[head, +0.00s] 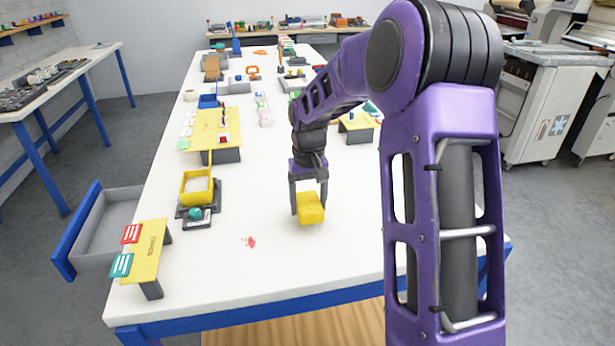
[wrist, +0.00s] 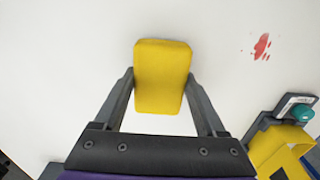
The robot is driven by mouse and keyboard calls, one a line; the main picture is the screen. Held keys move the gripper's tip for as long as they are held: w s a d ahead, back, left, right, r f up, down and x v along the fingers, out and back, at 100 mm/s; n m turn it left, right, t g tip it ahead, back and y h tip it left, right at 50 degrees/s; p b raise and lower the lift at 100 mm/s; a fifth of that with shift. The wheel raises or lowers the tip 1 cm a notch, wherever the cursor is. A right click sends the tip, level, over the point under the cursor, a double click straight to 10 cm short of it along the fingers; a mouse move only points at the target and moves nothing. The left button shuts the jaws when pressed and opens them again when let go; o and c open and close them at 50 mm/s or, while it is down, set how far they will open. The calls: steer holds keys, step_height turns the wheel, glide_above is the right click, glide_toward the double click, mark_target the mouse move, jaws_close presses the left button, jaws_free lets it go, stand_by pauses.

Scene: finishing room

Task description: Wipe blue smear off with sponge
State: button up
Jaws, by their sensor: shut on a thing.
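My gripper (head: 309,203) is shut on a yellow sponge (head: 311,210), low over the white table. I cannot tell whether the sponge touches the surface. In the wrist view the sponge (wrist: 162,78) sits upright between the two fingers (wrist: 160,75). A small red smear (head: 249,241) is on the tabletop, to the left of the sponge and nearer the front edge. In the wrist view the smear (wrist: 262,46) lies to the upper right, apart from the sponge. I see no blue smear in either view.
A yellow tray (head: 196,188) and a dark holder with a teal knob (head: 194,214) stand left of the gripper. A yellow stand (head: 148,252) with red and teal cards is at the front left. An open drawer (head: 104,226) juts out left. The tabletop around the smear is clear.

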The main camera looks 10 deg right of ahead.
steer(key=shift+s+r+p, duration=0.1)
steer(key=shift+r+p, duration=1.55)
steer(key=shift+r, duration=1.15)
